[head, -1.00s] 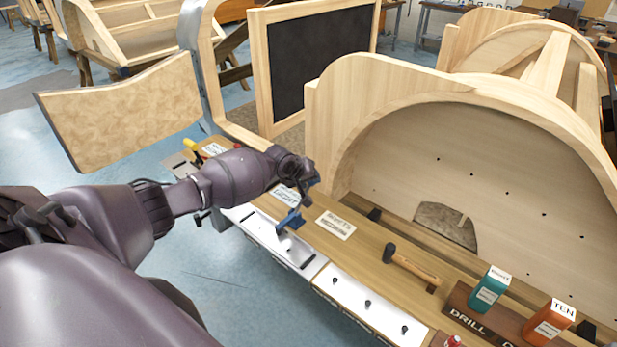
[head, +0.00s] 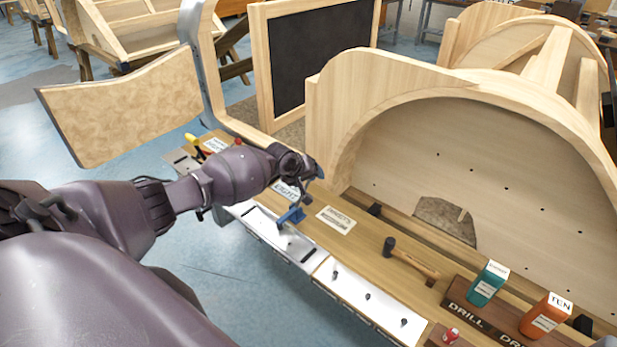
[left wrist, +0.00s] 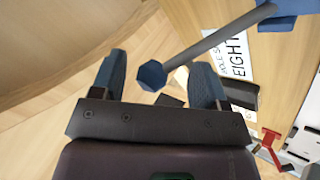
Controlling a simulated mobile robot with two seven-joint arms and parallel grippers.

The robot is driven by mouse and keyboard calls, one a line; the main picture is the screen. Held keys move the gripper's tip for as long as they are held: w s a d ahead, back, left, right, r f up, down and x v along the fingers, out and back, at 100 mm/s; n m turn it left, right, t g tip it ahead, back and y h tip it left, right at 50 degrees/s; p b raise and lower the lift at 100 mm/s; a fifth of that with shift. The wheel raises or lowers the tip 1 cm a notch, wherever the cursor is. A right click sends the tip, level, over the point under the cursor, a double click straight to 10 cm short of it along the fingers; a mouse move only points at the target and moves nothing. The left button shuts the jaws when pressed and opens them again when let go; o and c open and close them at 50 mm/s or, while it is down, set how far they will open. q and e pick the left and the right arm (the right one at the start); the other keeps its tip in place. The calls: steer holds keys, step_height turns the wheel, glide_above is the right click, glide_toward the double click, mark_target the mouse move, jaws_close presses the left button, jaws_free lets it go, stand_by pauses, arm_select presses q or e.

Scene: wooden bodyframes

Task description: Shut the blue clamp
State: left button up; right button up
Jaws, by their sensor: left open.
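The blue clamp (head: 291,216) sits at the front edge of the wooden bench, partly over a metal plate, in the head view. In the left wrist view, a grey rod runs from a blue part at the top right to a blue hexagonal knob (left wrist: 152,75); it looks like the clamp's lever. My left gripper (head: 314,172) is above and just behind the clamp in the head view. In the left wrist view its fingers (left wrist: 159,80) are open, with the knob showing between them. I cannot tell whether they touch it. My right gripper is not in view.
A hammer (head: 411,262), a teal box (head: 488,284) and an orange box (head: 546,316) are on the bench to the right. A curved wooden bodyframe (head: 430,160) rises behind. Yellow- and red-handled tools (head: 193,143) lie left of my forearm. Paper labels (head: 336,220) lie around the clamp.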

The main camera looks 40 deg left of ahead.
arm_select(q)
steer(key=shift+s+a+r, duration=0.1)
steer(key=shift+r, duration=0.25)
steer(key=d+p+v, duration=0.1)
steer(key=p+v, duration=0.1)
steer(key=v, duration=0.8)
steer(key=shift+a, duration=0.4)
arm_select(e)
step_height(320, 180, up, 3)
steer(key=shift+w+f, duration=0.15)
arm_select(q)
steer(key=shift+s, duration=0.1)
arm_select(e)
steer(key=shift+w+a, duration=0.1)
